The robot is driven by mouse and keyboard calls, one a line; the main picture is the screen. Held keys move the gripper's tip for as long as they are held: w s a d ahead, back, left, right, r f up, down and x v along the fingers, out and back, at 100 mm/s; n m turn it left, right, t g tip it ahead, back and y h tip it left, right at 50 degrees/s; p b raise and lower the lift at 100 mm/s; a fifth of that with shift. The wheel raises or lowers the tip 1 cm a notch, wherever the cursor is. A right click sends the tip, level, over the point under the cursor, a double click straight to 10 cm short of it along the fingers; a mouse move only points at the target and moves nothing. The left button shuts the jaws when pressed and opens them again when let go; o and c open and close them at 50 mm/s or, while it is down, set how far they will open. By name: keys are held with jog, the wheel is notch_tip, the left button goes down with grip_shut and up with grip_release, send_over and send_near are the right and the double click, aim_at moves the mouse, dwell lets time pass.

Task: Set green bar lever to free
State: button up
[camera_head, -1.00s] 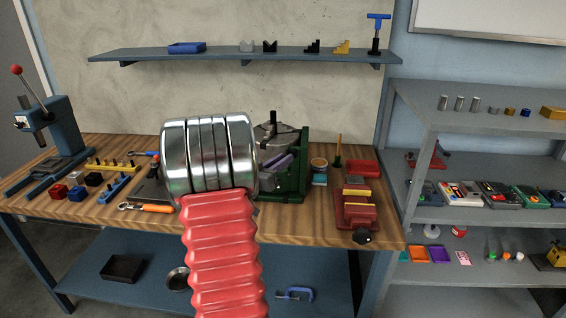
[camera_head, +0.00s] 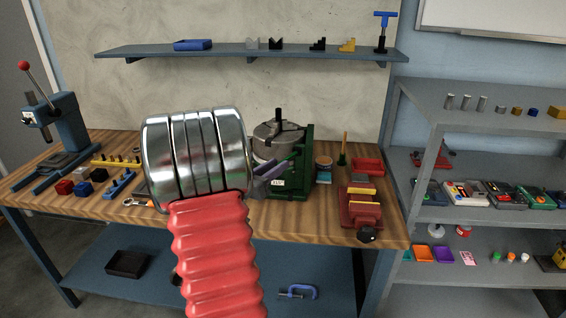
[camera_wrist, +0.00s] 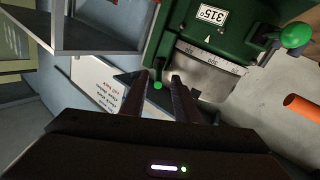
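A green rotary device (camera_head: 301,160) with a grey round chuck on top stands on the bench. Its 315° label shows in both views, and its graduated ring (camera_wrist: 205,68) shows in the wrist view. A short dark lever with a small green tip (camera_wrist: 158,86) hangs below the ring, between my fingertips. A bigger green knob (camera_wrist: 297,36) is on the device's right in the wrist view. I cannot tell for sure which is the bar lever. My gripper (camera_wrist: 160,80) is open, its fingers on either side of the small green tip. In the head view my gripper (camera_head: 268,178) is at the device's left front.
My arm hides the bench middle. A blue press (camera_head: 65,125) and small blocks are at left. Grey shelving (camera_head: 425,130) is at right. An orange cylinder (camera_wrist: 302,108) shows in the wrist view.

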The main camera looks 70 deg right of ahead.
jog(key=v, duration=0.7)
jog(key=shift+a, duration=0.3)
jog(key=shift+w, duration=0.1)
